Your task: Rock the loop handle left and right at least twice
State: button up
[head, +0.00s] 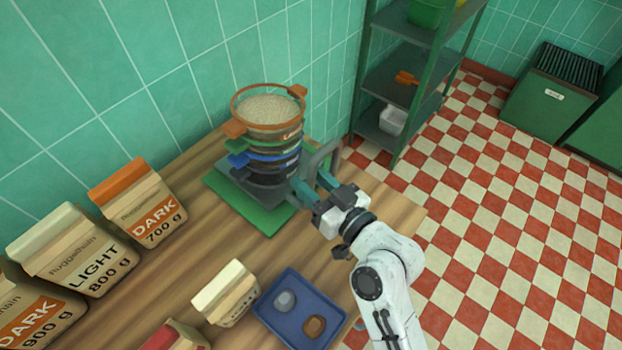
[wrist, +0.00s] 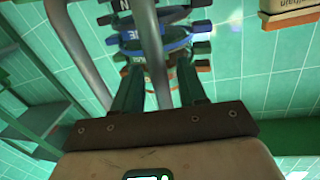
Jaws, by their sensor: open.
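A grey loop handle (head: 322,160) stands at the right side of a stack of sieves (head: 266,150) on the wooden table. The stack has coloured rims, and its top orange-rimmed sieve (head: 268,107) holds pale grains. My gripper (head: 312,182) is at the handle, with its teal fingers open and pointing toward the stack. In the wrist view, one grey bar of the handle (wrist: 153,50) runs between the two spread fingers (wrist: 160,90). The other bar (wrist: 76,50) passes outside, to the left. Whether a finger touches the bar cannot be told.
The stack's base rests on a green mat (head: 270,226). A blue tray (head: 299,310) with two small items lies nearer me, beside a cream carton (head: 226,292). Large labelled bags (head: 139,202) stand at the left. A green shelf rack (head: 405,75) stands beyond the table.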

jog(key=b+v, duration=0.2)
jog(key=v, duration=0.8)
jog(key=shift+s+d+b, duration=0.15)
jog(key=shift+d+b, duration=0.05)
jog(key=shift+b, duration=0.1)
jog(key=b+x, duration=0.2)
jog(key=x, duration=0.8)
jog(key=shift+w+a+r, duration=0.1)
jog(key=shift+w+a, duration=0.2)
grip_shut()
dwell(0.4)
